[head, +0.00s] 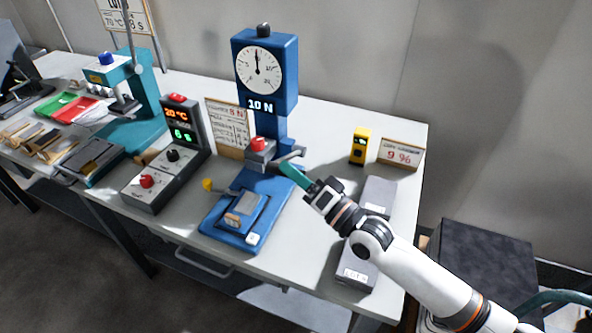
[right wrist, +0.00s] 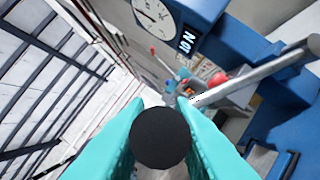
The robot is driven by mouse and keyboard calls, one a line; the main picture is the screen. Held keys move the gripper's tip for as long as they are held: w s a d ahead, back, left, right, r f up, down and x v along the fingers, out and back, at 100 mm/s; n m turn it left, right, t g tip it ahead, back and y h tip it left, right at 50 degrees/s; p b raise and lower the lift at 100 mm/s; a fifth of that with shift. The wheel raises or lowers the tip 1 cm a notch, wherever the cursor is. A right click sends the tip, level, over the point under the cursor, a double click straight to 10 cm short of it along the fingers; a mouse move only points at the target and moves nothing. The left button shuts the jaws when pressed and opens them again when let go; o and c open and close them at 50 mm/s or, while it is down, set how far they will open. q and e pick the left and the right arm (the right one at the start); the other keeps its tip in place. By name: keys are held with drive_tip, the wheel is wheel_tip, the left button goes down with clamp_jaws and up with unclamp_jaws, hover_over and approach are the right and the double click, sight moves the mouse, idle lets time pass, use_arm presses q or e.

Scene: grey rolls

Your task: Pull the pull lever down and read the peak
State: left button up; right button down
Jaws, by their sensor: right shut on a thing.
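The blue tester (head: 274,105) stands on the table, with a round white dial (head: 259,70) and a "10 N" label. The dial needle points about straight up. A grey lever bar (head: 291,157) sticks out at the right of its column. My right gripper (head: 284,168) has teal fingers and is beside the column, next to this bar. In the right wrist view, its fingers are closed around a dark round knob (right wrist: 161,137), which looks like the lever's end. The head view hides this knob. The dial (right wrist: 155,14) shows partly there. My left gripper is not in view.
A control box (head: 165,173) with red and black knobs and a display post stand left of the tester. Grey blocks (head: 379,195) lie on the right under my right arm. A yellow meter (head: 359,146) and a "9 %" card (head: 399,155) stand behind.

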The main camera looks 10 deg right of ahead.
drive_tip(key=shift+s+a+f, duration=0.1)
drive_tip(key=shift+f, duration=0.3)
drive_tip(key=c, duration=1.3)
unclamp_jaws()
drive_tip(key=shift+o, duration=0.2)
drive_tip(key=shift+r, duration=0.15)
drive_tip(key=b+v, duration=0.2)
drive_tip(key=v, duration=1)
drive_tip(key=shift+b, duration=0.35)
